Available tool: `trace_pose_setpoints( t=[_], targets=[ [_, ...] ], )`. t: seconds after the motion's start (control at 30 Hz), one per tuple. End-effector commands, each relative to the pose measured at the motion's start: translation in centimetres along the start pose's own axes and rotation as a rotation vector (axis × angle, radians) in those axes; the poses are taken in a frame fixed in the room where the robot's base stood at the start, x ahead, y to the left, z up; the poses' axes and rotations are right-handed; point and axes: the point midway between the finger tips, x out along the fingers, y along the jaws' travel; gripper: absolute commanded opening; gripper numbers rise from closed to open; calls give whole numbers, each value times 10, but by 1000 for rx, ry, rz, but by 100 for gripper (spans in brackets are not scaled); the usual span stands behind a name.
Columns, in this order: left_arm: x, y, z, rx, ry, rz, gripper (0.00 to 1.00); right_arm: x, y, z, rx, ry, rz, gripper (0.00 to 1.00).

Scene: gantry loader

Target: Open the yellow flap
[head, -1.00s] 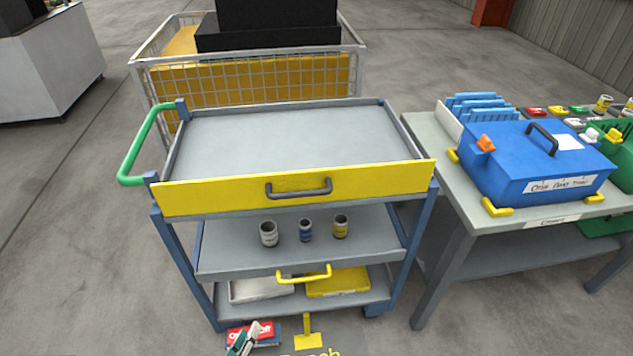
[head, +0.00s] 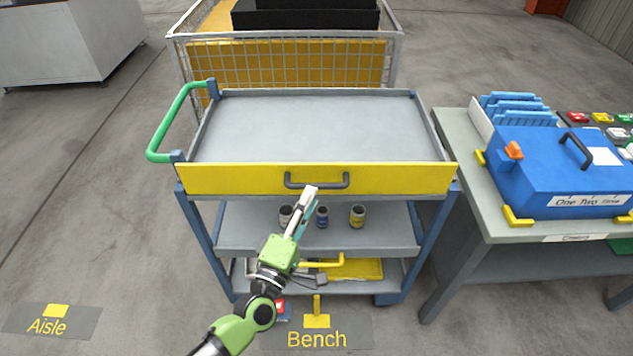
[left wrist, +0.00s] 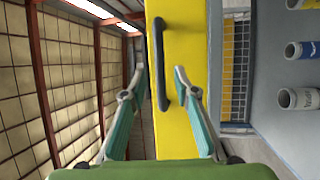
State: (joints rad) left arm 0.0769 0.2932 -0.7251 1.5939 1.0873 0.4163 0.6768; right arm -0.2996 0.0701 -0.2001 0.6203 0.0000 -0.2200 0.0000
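The yellow flap (head: 400,179) stands upright along the front of the cart's top tray, with a dark bar handle (head: 331,183) at its middle. In the left wrist view, the flap (left wrist: 182,125) runs top to bottom and the handle (left wrist: 157,62) lies between the two spread teal fingers of my left gripper (left wrist: 160,78). The gripper is open. I cannot tell whether a finger touches the handle. My right gripper is not in view.
Below the flap, several small cans (head: 357,217) stand on the middle shelf. A green push handle (head: 172,120) sticks out left. A bench with a blue box (head: 545,190) stands right. A wire cage (head: 399,60) is behind the cart.

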Motion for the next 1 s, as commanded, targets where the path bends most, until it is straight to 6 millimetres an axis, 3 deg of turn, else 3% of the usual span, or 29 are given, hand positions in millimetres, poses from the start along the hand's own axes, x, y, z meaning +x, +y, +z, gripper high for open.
trace_pose_setpoints(
  t=[0.1,0.3,0.67,0.8,1.0],
  targets=[
    [24,2,0,2,-1,2,28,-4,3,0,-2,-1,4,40],
    [46,0,0,1,-1,0,28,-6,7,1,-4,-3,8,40],
    [51,-1,0,1,-1,-1,28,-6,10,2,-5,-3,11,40],
    [50,-1,0,1,-1,-1,0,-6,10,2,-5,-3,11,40],
    [50,-1,0,2,-1,-1,0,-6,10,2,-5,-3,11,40]
  ],
)
